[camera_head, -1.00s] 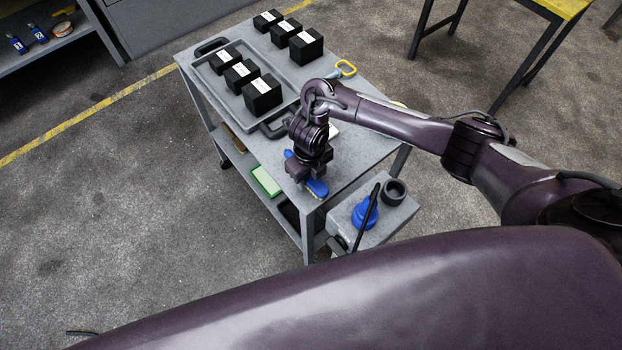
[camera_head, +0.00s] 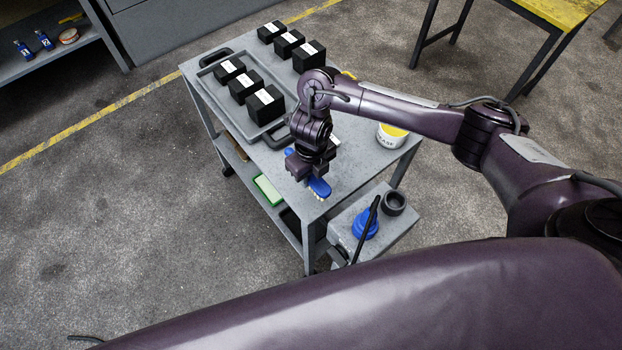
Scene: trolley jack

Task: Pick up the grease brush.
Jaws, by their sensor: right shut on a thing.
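The grease brush (camera_head: 320,188) is blue with pale bristles at its near end. It is at the near part of the grey trolley's top (camera_head: 345,170). My right gripper (camera_head: 311,174) points down over it and is shut on its middle, hiding that part. A bit of blue shows on the far-left side of the jaws. I cannot tell whether the brush touches the trolley top or is slightly above it. My left gripper is not in view.
A grey tray (camera_head: 206,72) with several black boxes lies at the trolley's far left, and more boxes stand beside it. A white and yellow grease tub (camera_head: 391,136) stands at the right edge. A side shelf (camera_head: 402,225) holds a blue funnel-like item (camera_head: 364,222) and a dark ring (camera_head: 394,202).

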